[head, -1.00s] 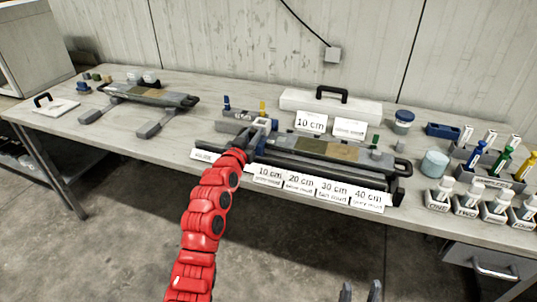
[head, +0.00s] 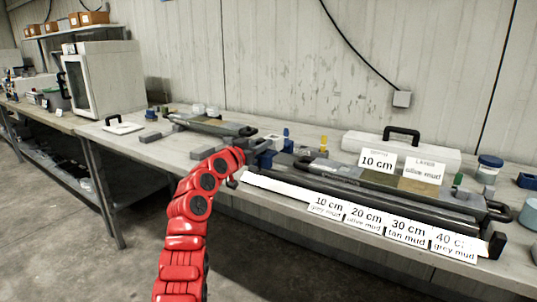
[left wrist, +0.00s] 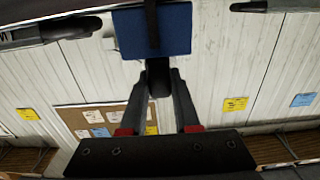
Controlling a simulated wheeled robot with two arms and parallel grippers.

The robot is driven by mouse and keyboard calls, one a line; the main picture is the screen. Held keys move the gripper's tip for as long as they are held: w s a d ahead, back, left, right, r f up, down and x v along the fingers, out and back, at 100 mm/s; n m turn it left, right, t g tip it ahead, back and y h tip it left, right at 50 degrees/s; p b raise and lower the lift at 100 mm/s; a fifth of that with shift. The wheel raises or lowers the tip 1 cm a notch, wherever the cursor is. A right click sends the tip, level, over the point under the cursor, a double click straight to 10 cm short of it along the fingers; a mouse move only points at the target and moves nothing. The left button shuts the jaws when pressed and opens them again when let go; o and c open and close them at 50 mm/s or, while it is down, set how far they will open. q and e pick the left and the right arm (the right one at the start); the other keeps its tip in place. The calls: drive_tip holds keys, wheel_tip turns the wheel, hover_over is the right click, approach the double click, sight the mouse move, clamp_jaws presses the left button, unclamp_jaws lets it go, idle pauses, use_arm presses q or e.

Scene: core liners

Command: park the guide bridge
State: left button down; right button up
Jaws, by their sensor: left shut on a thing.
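My left gripper (head: 258,147) reaches over the left end of the long dark core holder (head: 380,195). In the left wrist view my left gripper (left wrist: 158,80) is shut on a dark upright handle joined to a blue block (left wrist: 152,28), which appears to be the guide bridge. In the head view a blue part (head: 266,159) shows just beside the fingers; the arm hides some of it. I cannot tell whether the block is touching the holder. My right gripper is out of view.
Label cards (head: 366,216) line the holder's front. A white case (head: 400,152) with a black handle stands behind it. Another core cradle (head: 212,126) and a white plate with a black handle (head: 122,127) lie left. A white oven-like box (head: 103,78) stands on the far-left bench.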

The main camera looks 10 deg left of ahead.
use_arm(q)
drive_tip(key=shift+a+r, duration=0.15)
drive_tip(key=shift+a, duration=0.1)
drive_tip(key=c, duration=1)
unclamp_jaws()
drive_tip(key=o, duration=0.4)
drive_tip(key=shift+w+a, duration=0.1)
drive_tip(key=shift+w, duration=0.05)
drive_tip(key=shift+c, duration=0.2)
drive_tip(key=p+v, duration=0.2)
drive_tip(key=v, duration=1.5)
drive_tip(key=shift+s, duration=0.25)
drive_tip(key=shift+w, duration=0.1)
